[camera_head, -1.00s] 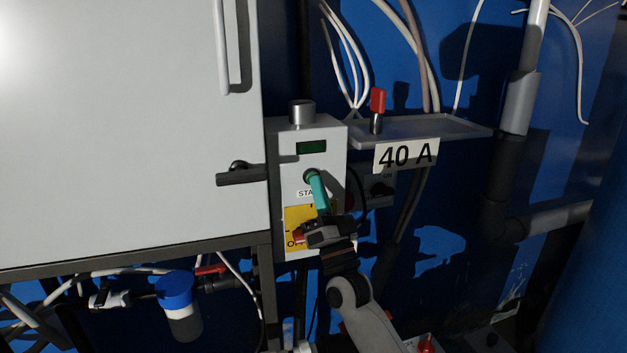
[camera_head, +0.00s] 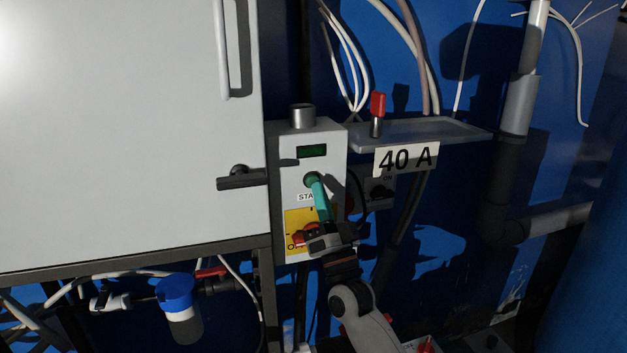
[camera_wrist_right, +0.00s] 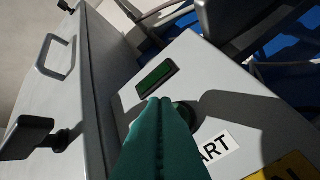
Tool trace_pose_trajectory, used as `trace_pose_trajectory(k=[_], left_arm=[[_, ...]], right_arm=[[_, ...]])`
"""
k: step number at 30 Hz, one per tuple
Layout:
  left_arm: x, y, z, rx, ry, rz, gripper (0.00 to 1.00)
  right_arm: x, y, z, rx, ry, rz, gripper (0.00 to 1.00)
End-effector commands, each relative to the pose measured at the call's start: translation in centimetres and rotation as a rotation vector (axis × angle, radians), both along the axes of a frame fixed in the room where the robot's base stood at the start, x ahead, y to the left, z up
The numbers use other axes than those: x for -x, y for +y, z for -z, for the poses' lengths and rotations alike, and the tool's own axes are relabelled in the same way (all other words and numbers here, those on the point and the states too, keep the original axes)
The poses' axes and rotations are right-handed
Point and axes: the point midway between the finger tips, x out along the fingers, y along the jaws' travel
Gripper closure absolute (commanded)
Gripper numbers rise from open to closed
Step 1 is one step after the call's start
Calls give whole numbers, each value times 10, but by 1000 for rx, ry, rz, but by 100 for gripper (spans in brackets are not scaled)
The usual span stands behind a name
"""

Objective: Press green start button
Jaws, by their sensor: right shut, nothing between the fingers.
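The green start button (camera_head: 310,181) is on the front of a grey control box (camera_head: 333,155), above a partly covered "START" label (camera_head: 305,197). My right gripper (camera_head: 316,181) is shut and empty, its teal fingers pointing up at the button and overlapping part of it. In the right wrist view the closed fingertips (camera_wrist_right: 160,101) are in front of the box face, just left of the button (camera_wrist_right: 186,113), whose left part they hide. I cannot tell whether they touch it. My left gripper is not in view.
A red knob (camera_head: 307,231) on a yellow plate sits below the button, close to my right wrist. A green-lit display (camera_head: 311,151) is above it. A large grey cabinet with a dark handle (camera_head: 240,179) stands left. A shelf labelled "40 A" (camera_head: 406,158) juts out right.

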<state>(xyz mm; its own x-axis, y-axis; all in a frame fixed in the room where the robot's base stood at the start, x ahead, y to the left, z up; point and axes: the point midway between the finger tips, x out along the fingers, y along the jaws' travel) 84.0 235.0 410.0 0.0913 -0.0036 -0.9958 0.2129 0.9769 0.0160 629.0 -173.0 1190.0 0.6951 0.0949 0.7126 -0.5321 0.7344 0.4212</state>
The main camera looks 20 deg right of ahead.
Motion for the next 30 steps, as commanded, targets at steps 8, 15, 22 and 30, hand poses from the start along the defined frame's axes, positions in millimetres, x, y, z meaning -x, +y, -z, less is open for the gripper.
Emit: trace_pose_trajectory(k=[8, 15, 22, 30], left_arm=[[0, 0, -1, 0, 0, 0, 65], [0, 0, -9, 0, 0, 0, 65], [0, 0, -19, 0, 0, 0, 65], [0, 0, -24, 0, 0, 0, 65]], right_arm=[[3, 0, 0, 1, -2, 1, 100], [14, -1, -2, 0, 0, 0, 100], [37, -1, -2, 0, 0, 0, 100], [53, -2, -1, 1, -2, 1, 100]])
